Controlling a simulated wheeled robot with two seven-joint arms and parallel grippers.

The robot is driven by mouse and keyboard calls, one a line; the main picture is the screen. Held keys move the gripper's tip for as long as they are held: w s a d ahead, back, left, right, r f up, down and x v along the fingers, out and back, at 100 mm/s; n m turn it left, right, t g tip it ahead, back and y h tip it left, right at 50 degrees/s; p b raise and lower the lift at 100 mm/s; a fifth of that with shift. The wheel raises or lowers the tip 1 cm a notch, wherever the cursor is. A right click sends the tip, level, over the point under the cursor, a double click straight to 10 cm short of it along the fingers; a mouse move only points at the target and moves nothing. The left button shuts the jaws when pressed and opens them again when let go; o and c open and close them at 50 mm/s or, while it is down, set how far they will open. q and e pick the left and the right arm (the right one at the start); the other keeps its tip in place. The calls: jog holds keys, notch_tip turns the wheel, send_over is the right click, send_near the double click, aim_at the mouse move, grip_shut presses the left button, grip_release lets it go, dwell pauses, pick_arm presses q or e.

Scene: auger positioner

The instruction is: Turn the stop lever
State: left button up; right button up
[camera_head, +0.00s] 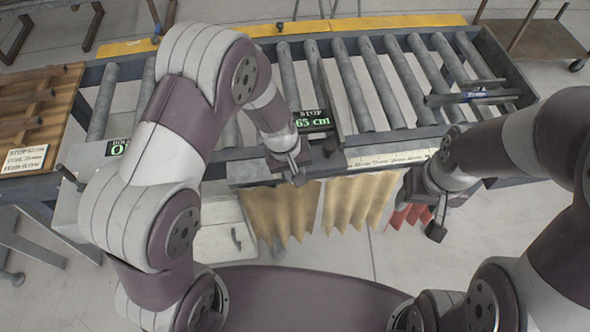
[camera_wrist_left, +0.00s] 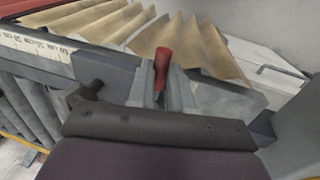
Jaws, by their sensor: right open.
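The stop lever shows in the left wrist view as a red handle (camera_wrist_left: 162,62) that stands up between the fingertips of my left gripper (camera_wrist_left: 160,92). The fingers are close on both sides of it and look shut on it. In the head view my left gripper (camera_head: 296,170) is at the conveyor's front rail, below the stop display (camera_head: 314,121), which reads 65 cm; the handle is hidden there. My right gripper (camera_head: 438,212) is open and empty, in front of the rail at the right, apart from the lever.
The roller conveyor (camera_head: 370,80) runs across the back, with a ruler strip (camera_head: 392,158) on its front rail. Tan pleated bellows (camera_head: 350,203) hang below, with a red part (camera_head: 408,214) beside them. A white drawer box (camera_head: 222,238) is lower left. A wooden rack (camera_head: 40,112) stands far left.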

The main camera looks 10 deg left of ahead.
pick_arm(q)
jog(key=o, duration=0.3)
jog(key=shift+s+f, duration=0.1)
jog(key=shift+o, duration=0.2)
notch_tip(320, 180, up, 12)
jog(key=a+b, duration=0.1)
jog(key=a, duration=0.1)
jog(key=shift+s+a+r+b, duration=0.15)
jog(key=shift+s+r+b, duration=0.1)
jog(key=shift+s+b, duration=0.1)
